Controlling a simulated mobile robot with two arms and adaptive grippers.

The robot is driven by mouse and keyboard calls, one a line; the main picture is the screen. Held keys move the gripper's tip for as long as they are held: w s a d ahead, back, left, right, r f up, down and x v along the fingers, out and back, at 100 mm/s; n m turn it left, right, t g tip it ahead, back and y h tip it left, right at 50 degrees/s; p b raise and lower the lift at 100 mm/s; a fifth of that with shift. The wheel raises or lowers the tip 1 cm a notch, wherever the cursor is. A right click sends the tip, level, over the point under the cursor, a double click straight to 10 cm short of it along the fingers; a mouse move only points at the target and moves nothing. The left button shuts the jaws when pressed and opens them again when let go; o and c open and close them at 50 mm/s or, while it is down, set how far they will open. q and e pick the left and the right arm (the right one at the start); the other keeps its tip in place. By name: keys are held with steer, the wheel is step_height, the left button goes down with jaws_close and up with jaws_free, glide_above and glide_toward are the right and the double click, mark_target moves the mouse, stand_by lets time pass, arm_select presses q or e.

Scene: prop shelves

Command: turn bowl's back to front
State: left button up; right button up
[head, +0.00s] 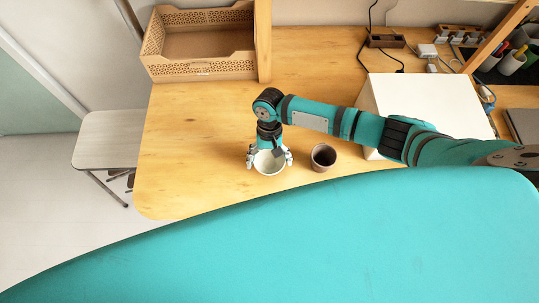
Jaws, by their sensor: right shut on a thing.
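The white bowl (269,164) stands on the wooden table near its front edge. My right gripper (269,158) is above it, pointing down, with its fingers at the left and right sides of the bowl, shut on it. The gripper's wrist covers the bowl's far rim. Any front or back mark on the bowl is too small to tell. My left gripper is not in the head view.
A dark brown cup (323,157) stands just right of the bowl. A white box (376,96) is under my right forearm. A perforated cardboard tray (203,69) is at the back left. The table's left part (190,150) is clear.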

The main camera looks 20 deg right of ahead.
steer(key=m+p, duration=0.3)
steer(key=p, duration=0.1)
steer(key=shift+r+y, duration=0.15)
steer(key=shift+y, duration=0.25)
steer(key=shift+m+t+p, duration=0.3)
steer(key=shift+m, duration=0.4)
steer(key=shift+s+f+m+y, duration=0.1)
steer(key=shift+f+m+y, duration=0.2)
steer(key=shift+m, duration=0.6)
steer(key=m+t, duration=0.1)
steer(key=m, duration=0.2)
steer(key=shift+m+y, duration=0.3)
steer(key=shift+m, duration=0.1)
steer(key=shift+f+b, duration=0.15)
steer(key=shift+b, duration=0.2)
steer(key=shift+w+f, duration=0.2)
steer(key=shift+f, duration=0.35)
steer(key=shift+f, duration=0.15)
steer(key=o, duration=0.9)
steer(key=shift+s, duration=0.1)
